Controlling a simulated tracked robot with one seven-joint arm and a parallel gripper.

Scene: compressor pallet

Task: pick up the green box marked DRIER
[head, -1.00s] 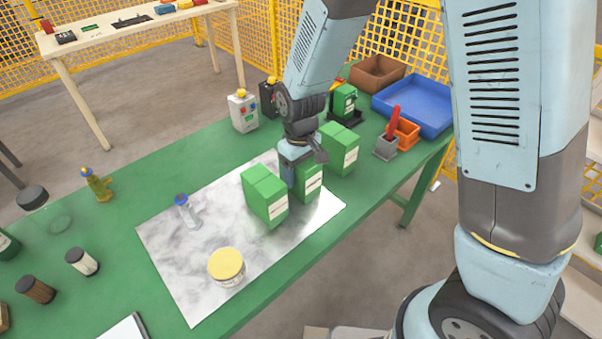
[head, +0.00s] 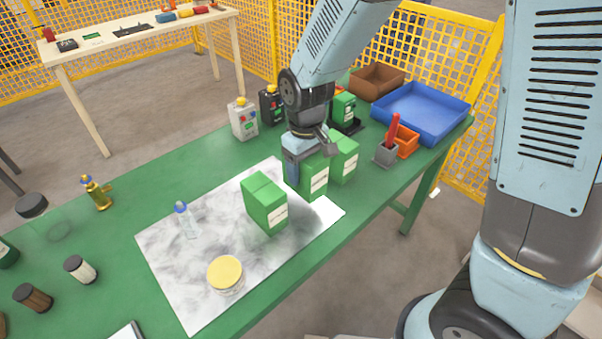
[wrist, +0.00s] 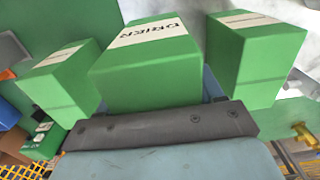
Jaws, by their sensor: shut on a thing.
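The green box marked DRIER (head: 314,182) is in my gripper (head: 307,158), which is shut on its upper part from above. In the wrist view the DRIER label on the box (wrist: 150,75) faces away at the top, between two similar green boxes. One green box (head: 265,204) stands on the marbled sheet (head: 180,265), left of the held one in the head view. The other green box (head: 345,158) is close on its right, partly hidden. The held box looks upright and slightly raised; its exact clearance is hard to tell.
A yellow-lidded jar (head: 226,273) and a small blue-capped bottle (head: 186,220) stand on the sheet. Beyond the boxes are a grey holder (head: 386,153), an orange bin (head: 407,141) and a blue tray (head: 420,112).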

